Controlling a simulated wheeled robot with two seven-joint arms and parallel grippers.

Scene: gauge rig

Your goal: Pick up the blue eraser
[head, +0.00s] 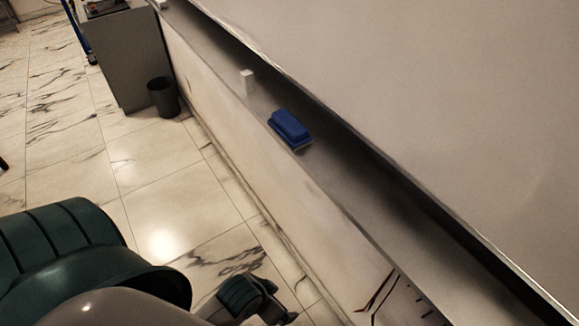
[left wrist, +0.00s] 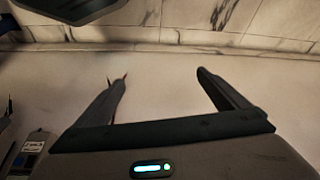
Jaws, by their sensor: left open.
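My left gripper (head: 286,312) is at the bottom of the head view, low and well apart from the eraser, and partly cut off by the frame edge. In the left wrist view my left gripper (left wrist: 160,80) has its two fingers spread with nothing between them, in front of a pale wall. The eraser is not visible in that view. My right gripper is not in view.
A small white block (head: 247,82) stands on the ledge beyond the eraser. A dark bin (head: 163,97) and a grey cabinet (head: 128,58) stand on the marble floor (head: 160,185) at the back left. The white board (head: 450,100) rises beside the ledge.

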